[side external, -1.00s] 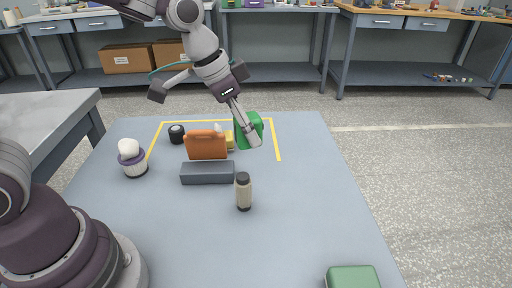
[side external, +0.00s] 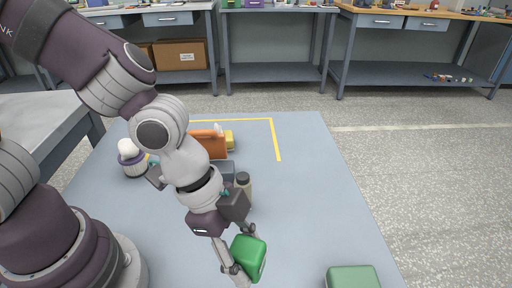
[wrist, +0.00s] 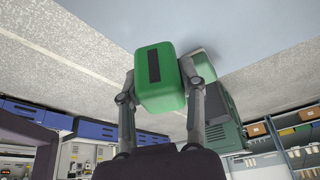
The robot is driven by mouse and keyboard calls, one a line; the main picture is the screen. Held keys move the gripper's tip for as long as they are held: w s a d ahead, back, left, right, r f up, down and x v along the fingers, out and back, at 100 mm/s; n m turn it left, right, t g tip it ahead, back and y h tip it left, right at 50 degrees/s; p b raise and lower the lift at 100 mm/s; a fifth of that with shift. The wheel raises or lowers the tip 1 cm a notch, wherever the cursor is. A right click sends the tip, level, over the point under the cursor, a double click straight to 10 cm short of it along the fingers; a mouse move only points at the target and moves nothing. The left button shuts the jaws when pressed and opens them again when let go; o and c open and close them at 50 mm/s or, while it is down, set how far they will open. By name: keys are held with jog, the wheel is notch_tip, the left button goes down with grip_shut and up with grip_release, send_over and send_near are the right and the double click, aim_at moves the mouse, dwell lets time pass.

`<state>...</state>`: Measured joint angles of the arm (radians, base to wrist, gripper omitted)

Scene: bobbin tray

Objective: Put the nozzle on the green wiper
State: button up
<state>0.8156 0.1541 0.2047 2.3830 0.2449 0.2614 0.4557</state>
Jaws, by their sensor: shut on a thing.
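My gripper (side external: 243,252) is shut on a bright green rounded block (side external: 252,262), held above the front of the table in the side view. In the wrist view my gripper (wrist: 160,82) has a finger on each side of the block (wrist: 172,92), whose facing side carries a dark strip. A duller green box (side external: 352,277) is at the lower right in the side view, cut off by the frame, apart from the held block. Nothing is plainly a nozzle or a wiper, so I cannot tell which is which.
An orange case (side external: 213,146), a yellow item (side external: 229,140), a partly hidden grey block (side external: 228,171) and a dark-capped bottle (side external: 244,182) stand behind my arm. A white-topped tub (side external: 131,160) is at left. The table's right side is clear between the yellow tape and the green box.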

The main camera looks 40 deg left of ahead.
send_over(366, 283)
jog(key=a, duration=0.2)
jog(key=shift+s+d+f, duration=0.15)
jog(key=shift+f, duration=0.3)
jog(key=shift+s+d+f, duration=0.1)
jog(key=shift+s+f, duration=0.05)
jog(key=shift+f, duration=1.95)
jog(key=shift+f, duration=0.15)
jog(key=o, duration=1.1)
jog(key=shift+o, duration=0.2)
jog(key=shift+d, duration=0.1)
